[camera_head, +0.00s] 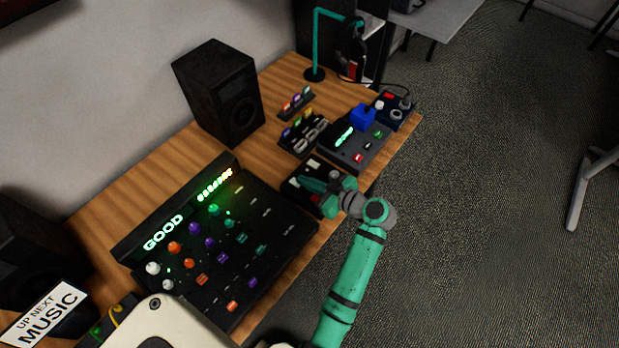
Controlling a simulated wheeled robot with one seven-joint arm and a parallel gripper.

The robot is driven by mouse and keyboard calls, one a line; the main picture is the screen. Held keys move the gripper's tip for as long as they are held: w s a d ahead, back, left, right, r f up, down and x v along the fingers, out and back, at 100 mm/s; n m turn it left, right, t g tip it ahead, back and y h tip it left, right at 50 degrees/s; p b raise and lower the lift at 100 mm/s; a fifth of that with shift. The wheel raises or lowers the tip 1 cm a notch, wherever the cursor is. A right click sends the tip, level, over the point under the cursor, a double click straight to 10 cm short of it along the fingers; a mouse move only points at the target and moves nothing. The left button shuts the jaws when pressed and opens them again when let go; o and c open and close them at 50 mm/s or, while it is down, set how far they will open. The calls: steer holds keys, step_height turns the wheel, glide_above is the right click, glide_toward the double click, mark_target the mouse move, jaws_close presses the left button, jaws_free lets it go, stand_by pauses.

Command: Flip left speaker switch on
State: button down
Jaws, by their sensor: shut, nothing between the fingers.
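A small black switch box (291,184) sits near the table's front edge, right of the mixing console. A pale switch or button (313,163) shows on its far part, and red shows near its front edge. I cannot tell which control is the left speaker switch or how it is set. My gripper (308,182) is shut and empty, low over this box, with its fingertips pointing left. It hides much of the box's top, and I cannot tell whether it touches. One black speaker (222,95) stands by the wall; another (28,250) is at the left edge.
A lit mixing console (268,228) with several knobs fills the table's middle. A black device (365,152) with a blue block (362,117) stands right of the switch box. A teal headphone stand (314,74) is at the back. Bare wood (165,170) shows near the wall.

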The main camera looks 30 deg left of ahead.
steer(key=shift+d+f, duration=0.1)
steer(key=shift+f, duration=0.35)
steer(key=shift+s, duration=0.1)
steer(key=shift+s, duration=0.1)
steer(key=shift+f, duration=0.35)
steer(key=shift+r, duration=0.85)
